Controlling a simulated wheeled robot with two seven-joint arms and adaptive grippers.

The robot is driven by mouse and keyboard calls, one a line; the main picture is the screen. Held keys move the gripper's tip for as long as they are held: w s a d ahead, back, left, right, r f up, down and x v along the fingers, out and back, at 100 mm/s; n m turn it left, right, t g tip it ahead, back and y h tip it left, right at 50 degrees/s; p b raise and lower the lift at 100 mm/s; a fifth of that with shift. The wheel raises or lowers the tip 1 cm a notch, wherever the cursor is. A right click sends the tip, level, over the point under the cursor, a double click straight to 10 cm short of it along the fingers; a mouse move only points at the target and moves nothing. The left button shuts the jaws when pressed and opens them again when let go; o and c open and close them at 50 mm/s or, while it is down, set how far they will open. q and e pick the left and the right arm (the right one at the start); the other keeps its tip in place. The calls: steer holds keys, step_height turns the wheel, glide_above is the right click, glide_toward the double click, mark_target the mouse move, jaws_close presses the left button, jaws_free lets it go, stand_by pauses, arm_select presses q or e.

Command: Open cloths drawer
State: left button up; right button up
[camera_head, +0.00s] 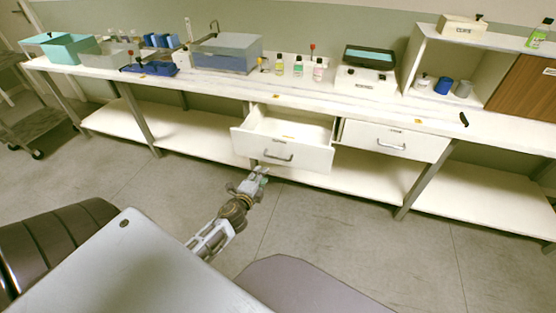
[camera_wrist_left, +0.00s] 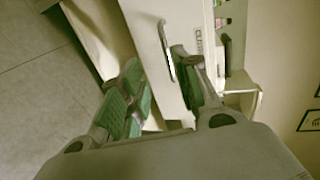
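The left drawer (camera_head: 305,155) under the bench stands pulled out, its inside visible from above. It has a silver bar handle (camera_head: 278,156) on its white front. In the left wrist view the drawer front (camera_wrist_left: 150,45) carries a label beginning "CL" (camera_wrist_left: 198,41), partly hidden, and the handle (camera_wrist_left: 166,50). My left gripper (camera_head: 263,173) is just below and in front of the handle. In the left wrist view its green-padded fingers (camera_wrist_left: 158,85) are spread apart, with the handle near the right fingertip and nothing clearly gripped. My right gripper is out of view.
A second drawer (camera_head: 394,139) to the right is shut. The bench top (camera_head: 320,98) holds bottles, clear tanks, a white device (camera_head: 366,80) and a shelf unit. A lower shelf (camera_head: 180,130) runs underneath. A grey tabletop (camera_head: 130,270) and chairs are in the foreground. Floor between is clear.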

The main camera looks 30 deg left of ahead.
mark_target(273, 157)
arm_select(q)
steer(key=shift+w+d+r, duration=0.1)
steer(key=shift+r, duration=0.25)
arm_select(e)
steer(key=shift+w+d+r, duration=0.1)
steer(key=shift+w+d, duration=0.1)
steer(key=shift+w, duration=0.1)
arm_select(q)
steer(key=shift+w, duration=0.15)
steer(key=shift+b+x, duration=0.8)
steer(key=shift+x, duration=6)
steer(key=shift+d, duration=0.1)
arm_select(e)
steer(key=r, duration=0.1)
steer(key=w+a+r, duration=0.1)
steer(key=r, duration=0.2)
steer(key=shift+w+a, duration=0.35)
arm_select(q)
steer(key=shift+c, duration=0.4)
jaws_close()
